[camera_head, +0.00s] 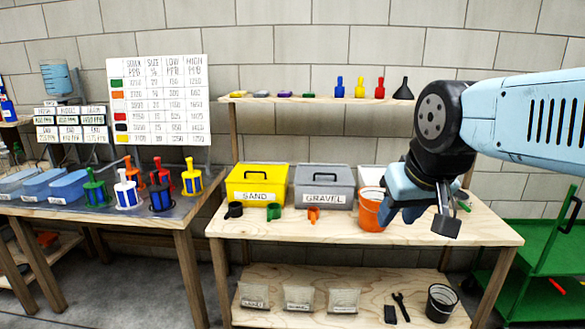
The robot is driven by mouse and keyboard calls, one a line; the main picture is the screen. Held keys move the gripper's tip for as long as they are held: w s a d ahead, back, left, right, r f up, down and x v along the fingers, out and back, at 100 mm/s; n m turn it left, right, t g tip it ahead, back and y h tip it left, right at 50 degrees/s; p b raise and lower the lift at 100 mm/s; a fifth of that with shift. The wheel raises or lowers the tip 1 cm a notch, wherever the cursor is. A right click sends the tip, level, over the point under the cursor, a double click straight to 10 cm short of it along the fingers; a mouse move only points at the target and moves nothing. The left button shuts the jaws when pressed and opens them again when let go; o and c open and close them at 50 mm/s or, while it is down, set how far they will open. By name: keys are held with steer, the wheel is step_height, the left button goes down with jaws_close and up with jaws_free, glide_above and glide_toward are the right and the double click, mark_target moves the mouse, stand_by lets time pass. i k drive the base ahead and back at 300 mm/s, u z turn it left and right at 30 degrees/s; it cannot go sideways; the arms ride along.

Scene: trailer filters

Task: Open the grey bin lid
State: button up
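The grey bin (313,201) labelled GRAVEL stands on the wooden table, just right of the yellow SAND bin. Its grey lid (305,174) is on and looks closed, with a dark arched handle (325,168) on top. My gripper (446,212) is to the right of the bin, over the right part of the table and apart from the lid. A dark finger pad shows at its end, but the gap between the fingers is hard to make out. I see nothing held in it.
The yellow bin (257,180) is left of the grey one. An orange bucket (371,214) and a pale bin (370,174) are between it and my gripper. Black, green and orange scoops (314,214) lie in front. A shelf (315,99) with funnels is above.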

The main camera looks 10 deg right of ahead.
mark_target(306, 174)
steer(key=u, duration=0.35)
steer(key=i, duration=1.7)
steer(key=z, duration=0.6)
steer(key=k, duration=0.85)
steer(key=z, duration=0.2)
steer(key=i, duration=0.85)
steer(key=u, duration=0.05)
